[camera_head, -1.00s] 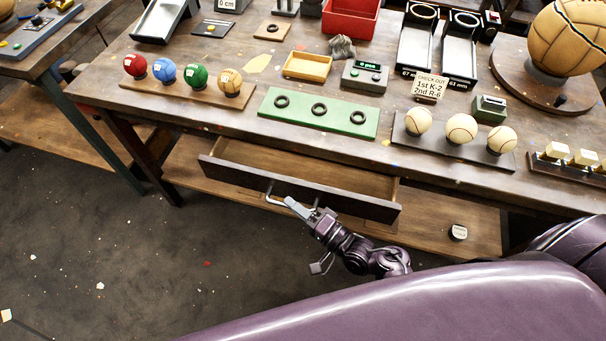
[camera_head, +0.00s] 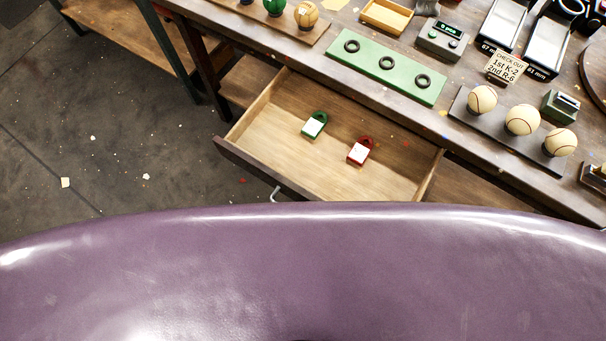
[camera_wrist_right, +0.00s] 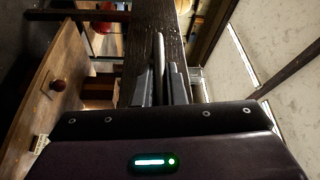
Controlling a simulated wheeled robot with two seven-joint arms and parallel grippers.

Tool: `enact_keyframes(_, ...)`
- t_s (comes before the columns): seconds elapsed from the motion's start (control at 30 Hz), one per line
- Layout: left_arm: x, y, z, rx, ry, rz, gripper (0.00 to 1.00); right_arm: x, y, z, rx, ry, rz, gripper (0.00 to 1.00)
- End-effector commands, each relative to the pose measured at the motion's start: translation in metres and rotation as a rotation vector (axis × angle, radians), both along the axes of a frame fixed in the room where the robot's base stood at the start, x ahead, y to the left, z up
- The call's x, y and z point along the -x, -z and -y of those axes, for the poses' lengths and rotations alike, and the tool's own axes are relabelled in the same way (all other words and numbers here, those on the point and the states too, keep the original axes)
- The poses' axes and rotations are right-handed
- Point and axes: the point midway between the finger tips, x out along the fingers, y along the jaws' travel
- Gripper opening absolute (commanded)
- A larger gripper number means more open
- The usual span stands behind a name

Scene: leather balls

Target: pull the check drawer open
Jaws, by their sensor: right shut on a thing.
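The check drawer (camera_head: 290,160) stands pulled well out from under the workbench in the head view. Its pale wooden inside shows, with a green-and-white tag (camera_head: 314,125) and a red-and-white tag (camera_head: 360,151) lying on the bottom. Part of its metal handle (camera_head: 275,195) shows at the dark front; my purple body hides the rest. My right gripper (camera_wrist_right: 161,72) is in the wrist view, its fingers closed on the handle against the dark wooden front (camera_wrist_right: 155,22). It is hidden in the head view. My left gripper is not in view.
The workbench top (camera_head: 455,150) above holds a green board (camera_head: 386,64) with black rings, and several pale balls (camera_head: 522,120) on a dark strip.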

Motion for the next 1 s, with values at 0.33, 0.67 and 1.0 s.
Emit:
enact_keyframes(0.33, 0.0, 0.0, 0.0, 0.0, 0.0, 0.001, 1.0, 0.003, 0.001, -0.001, 0.0, 0.0, -0.002, 0.0)
enact_keyframes(0.67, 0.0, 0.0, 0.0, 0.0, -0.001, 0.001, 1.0, 0.002, 0.001, -0.001, 0.001, 0.0, -0.001, 0.32)
enact_keyframes(1.0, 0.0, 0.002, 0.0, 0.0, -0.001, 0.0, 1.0, 0.013, 0.003, 0.006, 0.003, -0.001, -0.002, 0.32)
